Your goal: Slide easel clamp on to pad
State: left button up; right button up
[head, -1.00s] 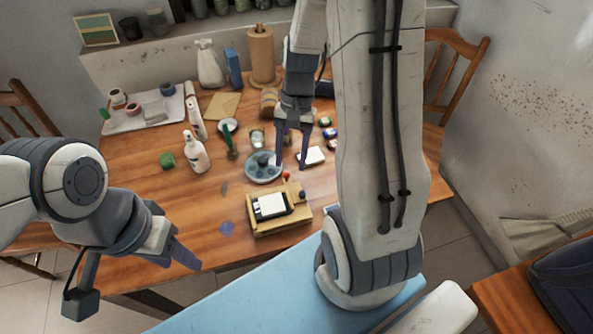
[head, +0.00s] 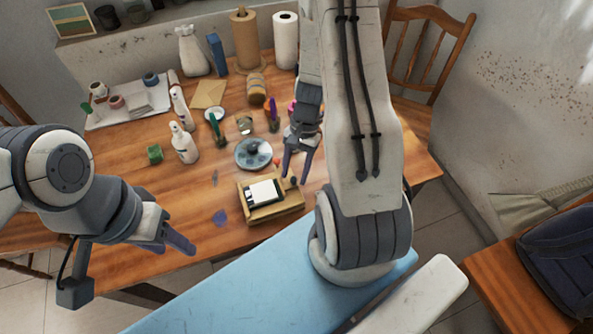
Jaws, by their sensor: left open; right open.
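A small wooden easel (head: 285,211) lies on the table near its front edge. A pad with a white sheet (head: 264,191) and dark edges rests on it. A small dark knob-like part (head: 293,181) sits at the easel's right back side, and a small red knob (head: 277,162) shows just behind it; I cannot tell which is the clamp. My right gripper (head: 296,172) is open, pointing down with its fingertips by the easel's back right corner, close to the dark part. Contact cannot be told. My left gripper (head: 174,246) is open and empty at the table's front left edge.
A round grey palette (head: 254,153) lies behind the easel. The front left tabletop is mostly clear.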

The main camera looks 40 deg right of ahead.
jog(key=shift+f, duration=0.25)
grip_shut()
dwell(1.4)
